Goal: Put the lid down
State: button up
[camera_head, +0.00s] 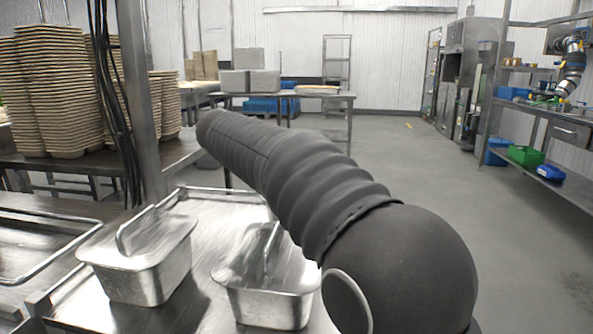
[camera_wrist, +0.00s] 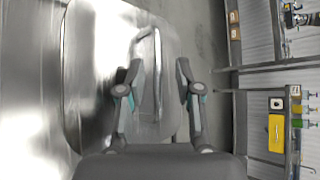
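In the head view, a metal container (camera_head: 150,283) on the left has a shiny lid (camera_head: 165,238) with a raised handle. A second metal container (camera_head: 268,308) on the right also has a lid (camera_head: 240,262) on top, with its handle standing up. In the wrist view, a shiny metal lid (camera_wrist: 95,75) with a loop handle (camera_wrist: 157,75) fills the middle. My gripper (camera_wrist: 160,65) has its fingers apart, one on each side of that handle, with a gap showing. I cannot tell which lid this is. My gripper is hidden in the head view.
Both containers stand on a metal table with a low rail (camera_head: 225,190). A metal post (camera_head: 140,100) with black cables stands at the left, before stacked trays (camera_head: 50,90). Shelves (camera_head: 545,110) line the right wall. The floor (camera_head: 450,180) between is clear.

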jog(key=shift+r+b, duration=0.3)
jog(key=shift+r, duration=0.25)
jog(key=p+v, duration=0.1)
jog(key=v, duration=1.1)
jog(key=s+d+f+m+g+y, duration=0.2)
jog(key=s+d+f+m, duration=0.2)
jog(key=d+m, duration=0.5)
jog(key=s+d+f+m+y, duration=0.1)
jog(key=s+d+f+m, duration=0.2)
jog(key=s+f+m, duration=0.1)
jog(key=s+d+f+m+y, duration=0.2)
jog(key=s+d+f+m, duration=0.2)
jog(key=s+m, duration=0.3)
jog(key=s+d+f+m+g+y, duration=0.1)
jog(key=s+d+f+m, duration=0.3)
jog(key=s+f+m, duration=0.1)
jog(key=shift+s+f+m+y, duration=0.25)
jog(key=shift+s+m+y, duration=0.05)
jog(key=shift+s+m, duration=0.3)
jog(key=s+f+m+y, duration=0.1)
jog(key=s+f+m, duration=0.7)
jog(key=m, duration=0.3)
jog(key=shift+d+f+t+y, duration=0.3)
jog(key=shift+d+y, duration=0.1)
jog(key=shift+d, duration=0.05)
